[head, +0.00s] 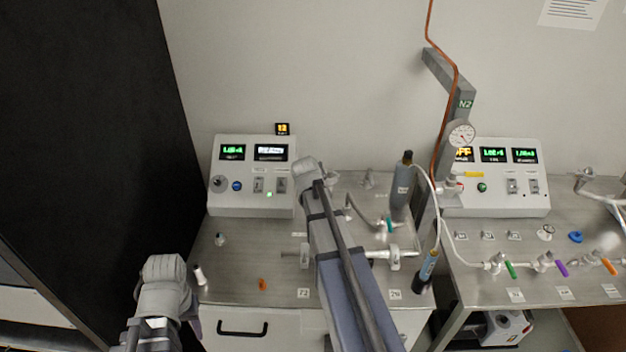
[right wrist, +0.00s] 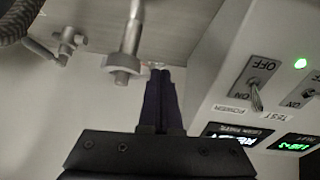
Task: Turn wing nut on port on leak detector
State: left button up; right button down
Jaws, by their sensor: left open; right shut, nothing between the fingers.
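The leak detector (head: 252,180) is the light grey box with green displays and switches on the left bench. In the right wrist view its switch panel (right wrist: 250,85) is tilted at the right. A metal port with a round clamp (right wrist: 122,75) hangs into that view, left of my fingers; I cannot make out its wing nut clearly. My right gripper (right wrist: 160,75) is shut and empty, its dark fingers beside the clamp and apparently apart from it. In the head view my right arm hides that gripper. My left gripper (head: 160,315) is open, low at the left, near the bench's left front.
A grey cylinder (head: 399,188) and a gauge (head: 461,135) stand right of my right arm. A second display box (head: 495,195) and several coloured valves are on the right bench. A black panel (head: 90,120) bounds the left. An orange piece (head: 262,284) lies near the front.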

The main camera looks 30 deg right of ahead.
jog(key=shift+w+a+f+n+g+h+b, duration=0.25)
jog(key=shift+n+g+h+b, duration=0.2)
jog(key=shift+h, duration=0.35)
jog(key=shift+a+f+n+g+h+b, duration=0.2)
jog(key=shift+n+h+b, duration=0.25)
jog(key=shift+h+b, duration=0.35)
jog(key=shift+w+a+f+n+g+h+b, duration=0.1)
jog(key=shift+a+f+n+g+h+b, duration=0.2)
jog(key=shift+h+b, duration=0.55)
jog(key=shift+w+f+n+g+h+b, duration=0.1)
jog(key=shift+n+g+h+b, duration=0.15)
jog(key=shift+n+h+b, duration=0.6)
dwell(2.4)
jog(key=shift+a+f+m+b, duration=0.1)
jog(key=shift+f+m+b, duration=0.15)
jog(key=shift+b, duration=0.3)
dwell(1.8)
